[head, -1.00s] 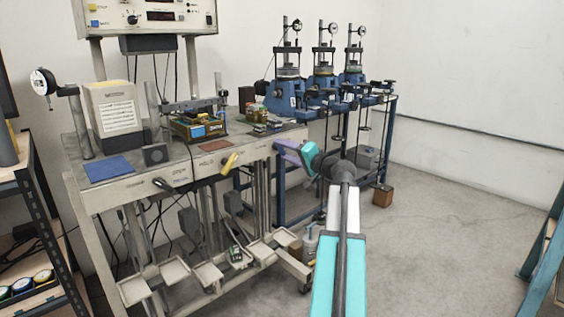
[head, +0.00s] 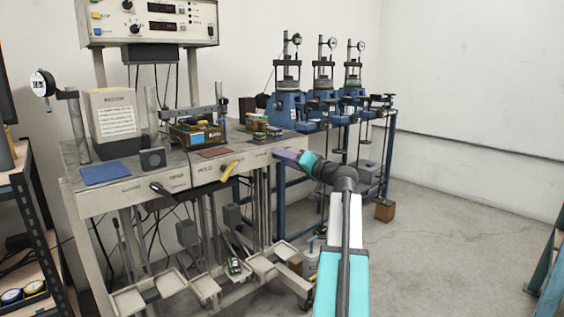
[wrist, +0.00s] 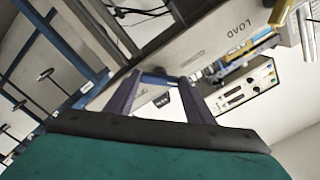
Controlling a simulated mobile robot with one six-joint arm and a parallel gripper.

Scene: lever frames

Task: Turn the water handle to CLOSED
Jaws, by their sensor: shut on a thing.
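My gripper (head: 284,155), with purple fingers, is at the right end of the bench's front edge. In the wrist view its two fingers (wrist: 160,80) are shut on a small blue bar (wrist: 158,78), which I take to be the water handle. The fingers hide most of it in the head view. A yellow handle (head: 229,170) and a black handle (head: 160,189) stick out of the same front panel (head: 130,192), to the left. Panel lettering is small; which way the held handle points cannot be told.
The bench top carries a blue mat (head: 100,174), a beige box (head: 112,118) and instruments. Pedals (head: 165,283) and hanging bars are below the front panel. Blue presses (head: 285,105) stand behind my gripper. The floor to the right (head: 440,240) is clear.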

